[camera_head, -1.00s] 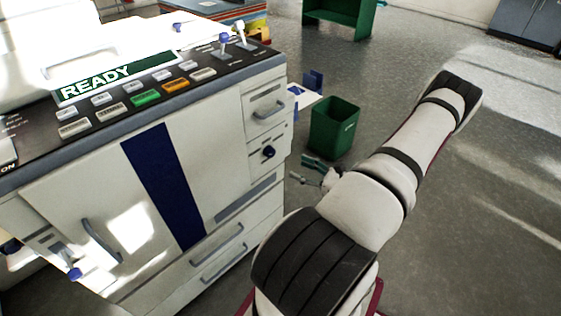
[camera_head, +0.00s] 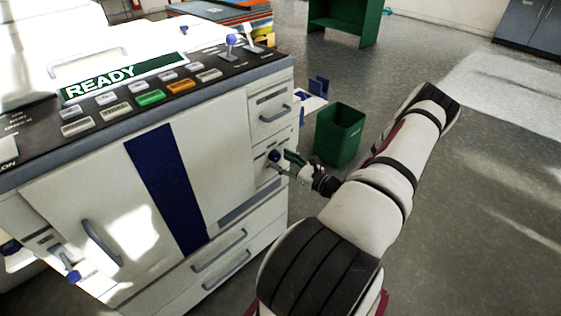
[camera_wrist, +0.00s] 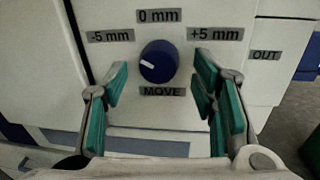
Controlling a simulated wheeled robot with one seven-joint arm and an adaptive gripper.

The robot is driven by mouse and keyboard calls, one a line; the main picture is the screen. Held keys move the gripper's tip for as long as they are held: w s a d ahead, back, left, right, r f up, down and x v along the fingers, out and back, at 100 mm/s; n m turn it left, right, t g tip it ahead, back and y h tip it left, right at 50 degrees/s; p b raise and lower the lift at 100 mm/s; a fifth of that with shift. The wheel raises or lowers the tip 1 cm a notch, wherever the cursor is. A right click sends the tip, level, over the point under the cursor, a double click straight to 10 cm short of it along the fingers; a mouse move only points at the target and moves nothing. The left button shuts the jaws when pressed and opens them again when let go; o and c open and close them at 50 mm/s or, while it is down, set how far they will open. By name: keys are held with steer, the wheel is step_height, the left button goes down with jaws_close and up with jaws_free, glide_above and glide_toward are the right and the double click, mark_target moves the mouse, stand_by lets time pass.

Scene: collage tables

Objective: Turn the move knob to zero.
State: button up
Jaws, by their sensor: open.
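The move knob (camera_wrist: 159,62) is a round dark blue dial with a white pointer mark on the machine's panel.
The white machine (camera_head: 80,200) fills the left, with a "READY" display (camera_head: 125,76) and levers on top. A drawer handle (camera_head: 277,114) is above the knob. A green bin (camera_head: 340,134) stands on the floor behind my arm. The floor to the right is clear.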

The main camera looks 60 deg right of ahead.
steer(key=shift+w, duration=0.6)
steer(key=c, duration=1.2)
steer(key=shift+m, duration=0.4)
steer(key=m, duration=0.5)
steer(key=shift+m+t+p, duration=0.3)
steer(key=shift+m, duration=0.1)
steer(key=m, duration=0.3)
steer(key=m+h, duration=0.1)
steer(key=m, duration=0.1)
steer(key=shift+f+m+h, duration=0.1)
steer(key=shift+m+h, duration=0.2)
steer(key=shift+m, duration=0.1)
